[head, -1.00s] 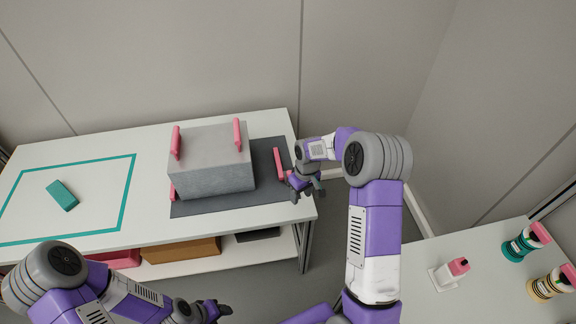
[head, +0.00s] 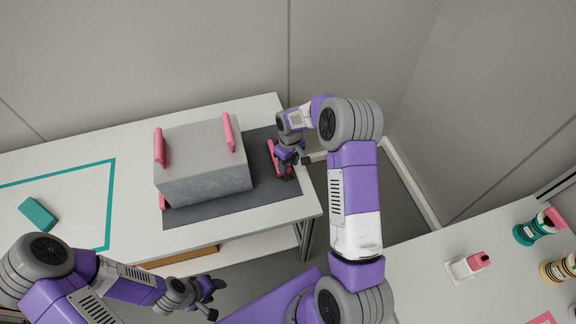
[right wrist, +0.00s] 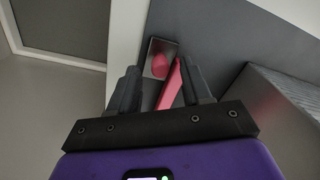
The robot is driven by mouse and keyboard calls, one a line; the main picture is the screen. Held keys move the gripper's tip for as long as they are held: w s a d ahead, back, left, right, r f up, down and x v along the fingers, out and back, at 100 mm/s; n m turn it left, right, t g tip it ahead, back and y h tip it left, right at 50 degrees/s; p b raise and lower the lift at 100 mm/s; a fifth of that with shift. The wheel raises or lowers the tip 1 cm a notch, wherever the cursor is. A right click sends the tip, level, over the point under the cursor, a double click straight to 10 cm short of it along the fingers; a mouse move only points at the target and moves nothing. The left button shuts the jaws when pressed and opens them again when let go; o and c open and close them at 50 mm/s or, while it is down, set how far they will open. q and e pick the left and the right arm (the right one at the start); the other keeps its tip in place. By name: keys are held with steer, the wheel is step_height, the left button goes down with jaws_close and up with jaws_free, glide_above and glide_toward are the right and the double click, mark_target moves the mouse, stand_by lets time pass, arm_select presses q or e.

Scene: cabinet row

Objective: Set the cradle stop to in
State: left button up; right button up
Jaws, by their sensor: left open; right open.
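A pink bar (head: 272,156), which looks like the cradle stop, stands at the right end of the dark grey mat (head: 215,208). A grey box (head: 205,178) with pink handles sits on the mat, left of the bar and apart from it. My right gripper (head: 288,172) is open at the bar and hides part of it. In the right wrist view, the pink bar (right wrist: 172,85) shows between the open fingers (right wrist: 163,90), closer to the right finger; I cannot tell whether they touch. A small dark plate with a pink spot (right wrist: 159,62) lies beyond. My left gripper (head: 208,296) is open and empty, in front of the table.
The white table (head: 130,225) has a teal outline with a teal block (head: 38,215) at left. A second white table (head: 420,285) at right holds a pink-topped switch-like item (head: 468,265) and bottles (head: 538,228). Walls stand behind and to the right.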

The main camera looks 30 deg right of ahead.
steer(key=shift+f, duration=0.6)
jaws_close()
